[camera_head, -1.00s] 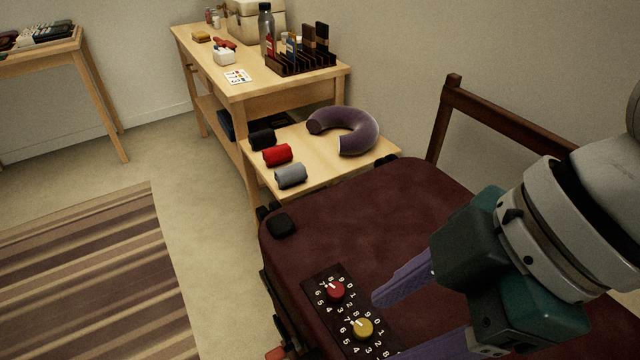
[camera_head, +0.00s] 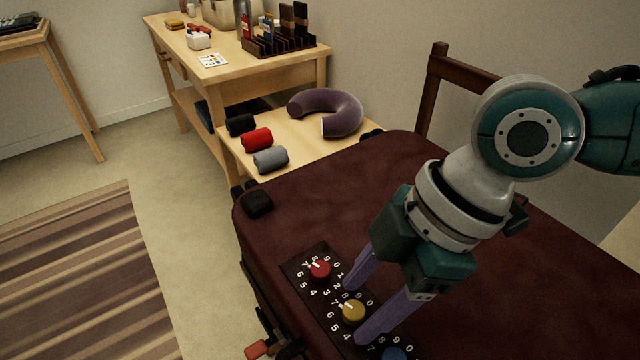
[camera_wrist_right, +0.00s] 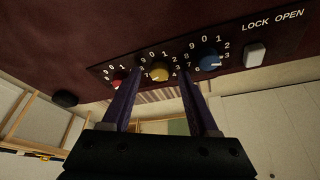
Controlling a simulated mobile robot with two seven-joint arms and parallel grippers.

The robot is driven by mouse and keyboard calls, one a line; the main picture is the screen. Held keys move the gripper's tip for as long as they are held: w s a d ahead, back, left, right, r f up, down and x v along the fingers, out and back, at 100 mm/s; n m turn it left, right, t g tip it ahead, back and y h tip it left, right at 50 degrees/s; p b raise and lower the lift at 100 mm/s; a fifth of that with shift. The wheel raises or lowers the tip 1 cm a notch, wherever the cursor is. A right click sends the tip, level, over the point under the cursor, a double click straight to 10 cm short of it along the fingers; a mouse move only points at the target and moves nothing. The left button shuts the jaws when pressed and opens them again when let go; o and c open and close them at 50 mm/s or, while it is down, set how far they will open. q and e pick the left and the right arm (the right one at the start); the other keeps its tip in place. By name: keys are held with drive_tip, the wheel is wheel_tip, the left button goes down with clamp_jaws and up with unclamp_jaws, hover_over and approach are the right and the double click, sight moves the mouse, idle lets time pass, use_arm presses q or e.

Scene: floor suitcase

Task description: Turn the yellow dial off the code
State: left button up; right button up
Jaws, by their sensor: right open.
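The yellow dial (camera_head: 353,311) sits on a dark numbered panel (camera_head: 297,266) on the maroon suitcase (camera_head: 330,190), between a red dial (camera_head: 319,269) and a blue dial (camera_head: 394,354). My right gripper (camera_head: 356,315) is open, with one purple finger on each side of the yellow dial. In the right wrist view the yellow dial (camera_wrist_right: 159,72) shows between the two fingers (camera_wrist_right: 158,82), with a gap on each side. Whether a finger touches it I cannot tell. The dial's white mark points to the upper left in the head view, near the 7 or 8. My left gripper is not in view.
The red dial (camera_wrist_right: 118,83) and blue dial (camera_wrist_right: 208,61) lie close outside the fingers. A white button (camera_wrist_right: 255,55) sits by the "LOCK OPEN" lettering. A chair back stands behind the suitcase. A low table (camera_head: 300,150) holds a neck pillow (camera_head: 330,112) and rolled cloths.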

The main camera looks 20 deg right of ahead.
drive_tip(key=shift+a+f, duration=0.1)
drive_tip(key=shift+f, duration=0.1)
drive_tip(key=shift+c, duration=0.2)
clamp_jaws()
